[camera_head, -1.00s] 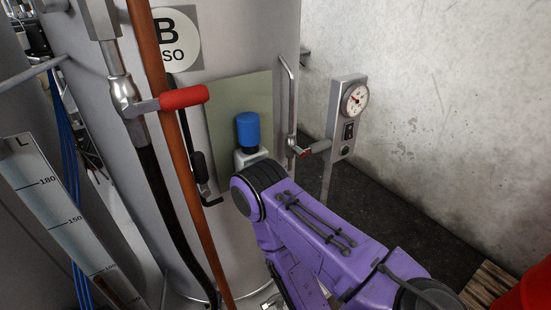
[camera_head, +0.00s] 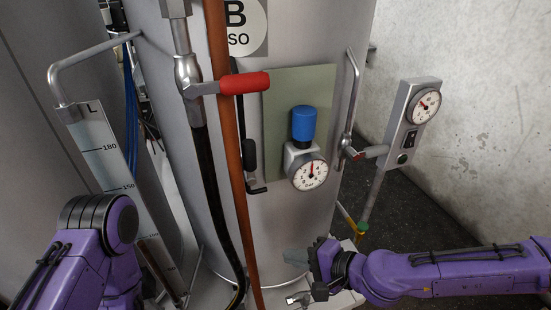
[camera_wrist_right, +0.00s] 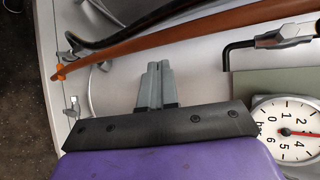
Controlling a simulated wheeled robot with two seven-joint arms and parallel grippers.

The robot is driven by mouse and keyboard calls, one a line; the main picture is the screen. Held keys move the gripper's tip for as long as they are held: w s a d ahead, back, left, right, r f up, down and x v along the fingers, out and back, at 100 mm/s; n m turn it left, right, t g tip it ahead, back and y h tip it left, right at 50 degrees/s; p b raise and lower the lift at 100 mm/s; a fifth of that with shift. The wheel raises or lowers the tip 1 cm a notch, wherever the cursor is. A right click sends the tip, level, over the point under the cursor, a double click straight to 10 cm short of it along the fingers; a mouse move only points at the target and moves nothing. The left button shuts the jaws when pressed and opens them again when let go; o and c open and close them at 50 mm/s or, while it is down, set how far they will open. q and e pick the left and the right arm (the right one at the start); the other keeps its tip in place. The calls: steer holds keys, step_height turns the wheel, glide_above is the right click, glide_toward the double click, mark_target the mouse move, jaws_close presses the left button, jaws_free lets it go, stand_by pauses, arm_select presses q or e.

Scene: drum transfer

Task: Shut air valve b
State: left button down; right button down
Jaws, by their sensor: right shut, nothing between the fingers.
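A tank labelled B (camera_head: 235,13) stands in the middle. A red-handled lever valve (camera_head: 243,83) sits on the hose line at its left, with its handle sideways across the pipe. I cannot tell which is air valve b. My right gripper (camera_head: 297,257) is low in front of the tank, below the regulator gauge, apart from both handles. In the right wrist view its fingers (camera_wrist_right: 154,72) are together and empty. My left arm shows at lower left; its gripper is out of view.
A regulator with a blue knob (camera_head: 304,123) and a gauge (camera_head: 308,172) sits on the tank front. A black bent lever (camera_head: 250,170) and an orange-brown pipe (camera_head: 232,170) are left of it. A gauge panel (camera_head: 407,125) stands at right. A level scale (camera_head: 105,150) stands left.

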mark_target(250, 163)
steer(key=w+d+r+n+t+y, duration=0.15)
steer(key=d+r, duration=0.25)
steer(key=r, duration=0.6)
steer(key=w+d+r+n+t+y, duration=0.1)
steer(key=w+d+r+t+y, duration=0.15)
steer(key=r, duration=0.75)
steer(key=shift+m, duration=0.25)
steer(key=x, duration=0.4)
steer(key=s+p+x, duration=0.1)
steer(key=x, duration=0.3)
steer(key=a+x, duration=0.1)
steer(key=x, duration=0.3)
steer(key=shift+s+a+f+p, duration=0.1)
steer(key=shift+a+f+p, duration=0.05)
steer(key=shift+f+p, duration=0.2)
steer(key=shift+a, duration=0.3)
